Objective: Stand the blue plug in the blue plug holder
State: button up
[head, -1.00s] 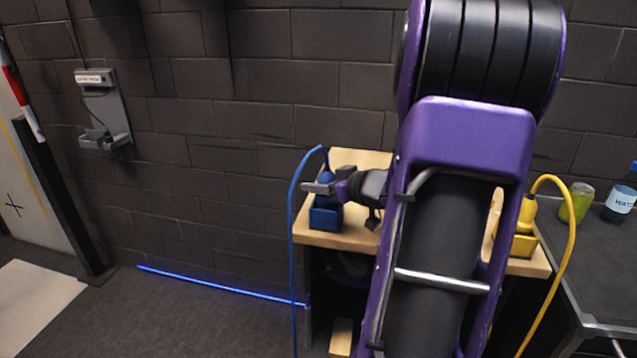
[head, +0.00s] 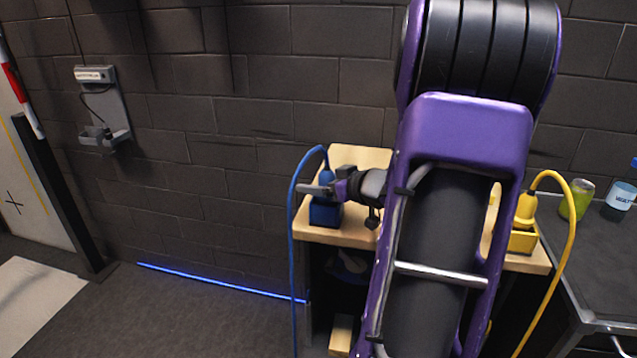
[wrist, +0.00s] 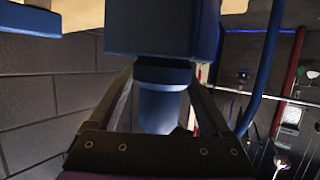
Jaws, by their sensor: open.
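The blue plug (head: 327,174) stands upright in the blue plug holder (head: 325,214), on the left part of the wooden bench top. Its blue cable loops off the top and hangs down to the left. My gripper (head: 319,189) reaches in from the right at the plug's height, with its fingers around the plug. The wrist view appears upside down. There the plug (wrist: 163,104) lies between the two open fingers (wrist: 163,92), with the holder (wrist: 162,28) above it in the picture. Small gaps show beside the plug; contact cannot be told.
A yellow plug (head: 526,206) with a yellow cable stands in a yellow holder (head: 523,240) on the bench's right part. A green can (head: 577,200) and a bottle (head: 620,200) stand on the dark table at right. A grey bracket (head: 102,108) hangs on the wall.

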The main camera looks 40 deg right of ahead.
jog(key=p+v, duration=0.2)
jog(key=v, duration=1.5)
jog(key=shift+s+p, duration=0.25)
jog(key=shift+p, duration=0.15)
jog(key=shift+a, duration=0.1)
